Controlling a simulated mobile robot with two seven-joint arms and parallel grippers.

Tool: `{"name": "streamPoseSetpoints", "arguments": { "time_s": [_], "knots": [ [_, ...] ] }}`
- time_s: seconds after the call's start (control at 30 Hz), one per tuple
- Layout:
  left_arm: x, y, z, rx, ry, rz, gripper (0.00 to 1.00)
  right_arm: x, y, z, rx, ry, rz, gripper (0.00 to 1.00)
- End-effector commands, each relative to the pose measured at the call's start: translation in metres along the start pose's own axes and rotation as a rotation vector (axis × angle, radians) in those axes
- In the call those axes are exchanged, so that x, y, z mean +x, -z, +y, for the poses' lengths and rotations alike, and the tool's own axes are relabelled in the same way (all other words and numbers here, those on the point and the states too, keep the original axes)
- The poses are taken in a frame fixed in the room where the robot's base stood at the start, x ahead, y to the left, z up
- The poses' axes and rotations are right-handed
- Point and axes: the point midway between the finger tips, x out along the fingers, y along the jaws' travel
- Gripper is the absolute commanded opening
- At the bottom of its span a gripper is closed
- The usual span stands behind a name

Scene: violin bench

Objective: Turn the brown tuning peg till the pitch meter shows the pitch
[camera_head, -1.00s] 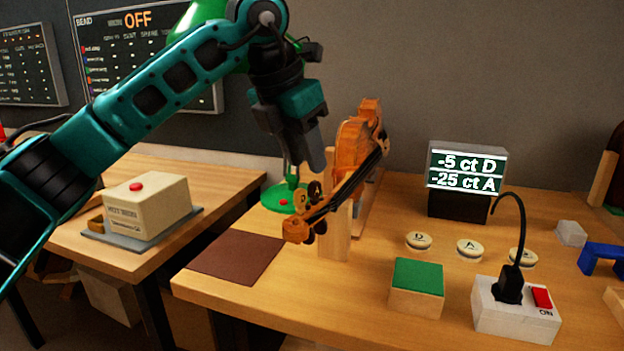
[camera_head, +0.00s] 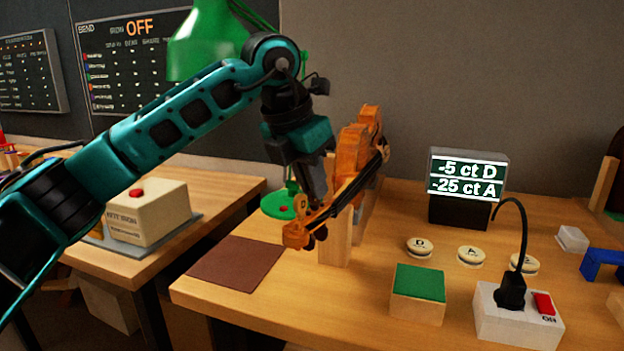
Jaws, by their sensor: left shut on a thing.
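The violin (camera_head: 364,142) rests on a wooden stand (camera_head: 336,240), with its scroll (camera_head: 295,235) toward me at the lower left. My left gripper (camera_head: 316,196) points down at the pegbox and is shut on a peg there. The fingers mostly cover the pegs, so the held peg's colour is hard to see; a dark peg end shows below the pegbox. The pitch meter (camera_head: 467,173) reads "-5 ct D" above "-25 ct A". My right gripper is not in view.
Round buttons marked D (camera_head: 420,246) and A (camera_head: 471,256) lie right of the violin. A green-topped block (camera_head: 418,284) and a white switch box (camera_head: 515,314) stand in front. A green lamp (camera_head: 207,42) is behind my left arm. A brown mat (camera_head: 235,262) lies at the left.

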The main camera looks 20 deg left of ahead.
Motion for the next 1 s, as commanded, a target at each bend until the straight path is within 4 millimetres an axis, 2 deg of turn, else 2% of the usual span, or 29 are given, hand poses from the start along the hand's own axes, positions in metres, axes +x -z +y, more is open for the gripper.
{"name": "streamPoseSetpoints", "arguments": {
  "time_s": [0.3, 0.6, 0.87, 0.9, 1.0],
  "knots": [
    [-0.0005, -0.0002, -0.0004, -0.002, -0.001, 0.000, 0.00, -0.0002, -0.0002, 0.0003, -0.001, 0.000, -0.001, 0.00],
    [-0.0007, -0.0008, -0.0013, -0.126, -0.054, -0.001, 0.00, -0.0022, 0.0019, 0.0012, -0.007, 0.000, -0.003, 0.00],
    [-0.0006, -0.0007, -0.0010, -0.133, -0.056, -0.002, 0.00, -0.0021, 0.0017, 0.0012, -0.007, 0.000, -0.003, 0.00],
    [-0.0006, -0.0007, -0.0010, -0.133, -0.056, -0.002, 0.13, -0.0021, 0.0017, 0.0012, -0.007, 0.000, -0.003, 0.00],
    [-0.0006, -0.0007, -0.0010, -0.133, -0.055, -0.002, 0.22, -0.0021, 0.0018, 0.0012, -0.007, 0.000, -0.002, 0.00]
  ]
}}
